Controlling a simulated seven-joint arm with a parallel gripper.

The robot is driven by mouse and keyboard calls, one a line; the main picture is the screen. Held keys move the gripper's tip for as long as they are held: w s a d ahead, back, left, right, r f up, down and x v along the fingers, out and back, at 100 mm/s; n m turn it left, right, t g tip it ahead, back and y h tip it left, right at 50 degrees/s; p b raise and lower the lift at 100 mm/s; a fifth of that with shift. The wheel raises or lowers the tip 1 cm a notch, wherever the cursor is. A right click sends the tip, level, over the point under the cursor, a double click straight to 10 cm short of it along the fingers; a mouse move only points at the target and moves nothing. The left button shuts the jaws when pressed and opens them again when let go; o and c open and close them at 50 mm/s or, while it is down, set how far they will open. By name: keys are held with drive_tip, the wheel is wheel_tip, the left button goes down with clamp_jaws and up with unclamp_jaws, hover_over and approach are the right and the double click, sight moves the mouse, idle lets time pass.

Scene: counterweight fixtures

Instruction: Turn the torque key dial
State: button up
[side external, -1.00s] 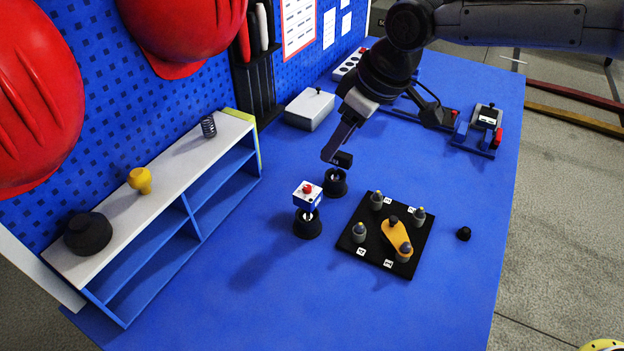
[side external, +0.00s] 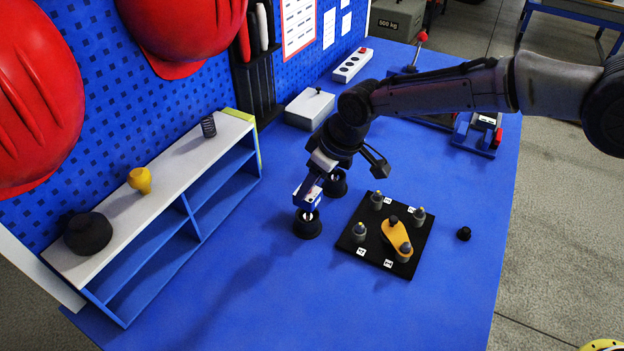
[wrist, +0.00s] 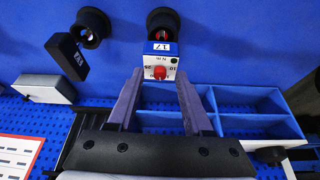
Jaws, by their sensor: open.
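The torque key is a small blue-and-white block (wrist: 160,62) with a red dial (wrist: 159,72), numbers around the dial and a "17" label. It sits on a black round stand (side external: 307,226). In the side view my gripper partly covers the key (side external: 301,194). My gripper (side external: 312,188) is right at the key, tilted down. In the wrist view its two fingers (wrist: 158,80) are apart, one on each side of the dial end. Whether they touch the key cannot be told.
A second black stand (wrist: 91,25) with a dark labelled block (wrist: 67,56) is close by. A black plate (side external: 352,246) with several pegs and a yellow lever (side external: 396,238) lies to the right. A shelf (side external: 112,237) stands left. The front of the blue table is clear.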

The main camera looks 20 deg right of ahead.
clamp_jaws()
idle(0.5)
drive_tip(key=m, duration=0.2)
drive_tip(key=m+t+h, duration=0.1)
drive_tip(key=m, duration=0.1)
drive_tip(key=shift+s+a+r, duration=0.1)
drive_tip(key=shift+a, duration=0.15)
drive_tip(key=shift+a+m+h, duration=0.1)
drive_tip(key=shift+m+h, duration=0.8)
drive_tip(key=shift+m, duration=1.1)
unclamp_jaws()
